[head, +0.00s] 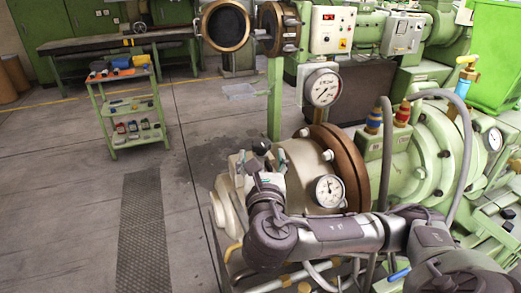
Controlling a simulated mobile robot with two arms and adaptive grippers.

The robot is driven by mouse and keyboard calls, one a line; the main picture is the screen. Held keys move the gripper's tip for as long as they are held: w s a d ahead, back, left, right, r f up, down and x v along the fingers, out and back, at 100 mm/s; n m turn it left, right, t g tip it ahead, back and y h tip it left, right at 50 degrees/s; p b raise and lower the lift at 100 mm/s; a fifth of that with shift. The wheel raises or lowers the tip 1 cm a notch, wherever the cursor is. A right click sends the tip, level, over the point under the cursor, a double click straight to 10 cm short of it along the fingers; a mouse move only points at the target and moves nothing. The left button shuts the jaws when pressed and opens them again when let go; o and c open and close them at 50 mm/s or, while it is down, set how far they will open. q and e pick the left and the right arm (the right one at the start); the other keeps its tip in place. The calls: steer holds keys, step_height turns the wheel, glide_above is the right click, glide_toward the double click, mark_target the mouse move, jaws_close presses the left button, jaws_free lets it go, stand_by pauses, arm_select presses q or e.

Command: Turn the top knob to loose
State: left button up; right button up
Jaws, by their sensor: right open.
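The pale and green extruder (300,165) with a brown flange stands right of centre in the head view. A dark round knob (261,147) shows at the upper left of its front end. I cannot tell for sure whether it is the top knob. My right arm comes in from the right across the extruder's front, and its open right gripper (262,164) is beside this dark knob. The fingers are small, and I cannot tell whether they touch it. My left gripper is not in view.
Pressure gauges (322,88) and (329,191) sit close above and beside my right arm. Hoses and blue and red fittings (402,113) stand to the right. A green tool cart (127,106) stands at the left. The floor (75,200) at the lower left is clear.

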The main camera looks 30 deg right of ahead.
mark_target(262, 151)
steer(key=x, duration=0.2)
steer(key=p+x, duration=0.1)
steer(key=x, duration=0.1)
steer(key=shift+s+r, duration=0.1)
steer(key=shift+r, duration=0.1)
steer(key=shift+w+d+f, duration=0.15)
steer(key=shift+w+d, duration=0.2)
steer(key=shift+w, duration=0.25)
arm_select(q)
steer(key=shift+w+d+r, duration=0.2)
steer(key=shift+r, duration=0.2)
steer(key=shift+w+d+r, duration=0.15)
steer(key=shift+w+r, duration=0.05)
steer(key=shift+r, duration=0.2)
arm_select(e)
steer(key=shift+c, duration=0.9)
steer(key=c, duration=1)
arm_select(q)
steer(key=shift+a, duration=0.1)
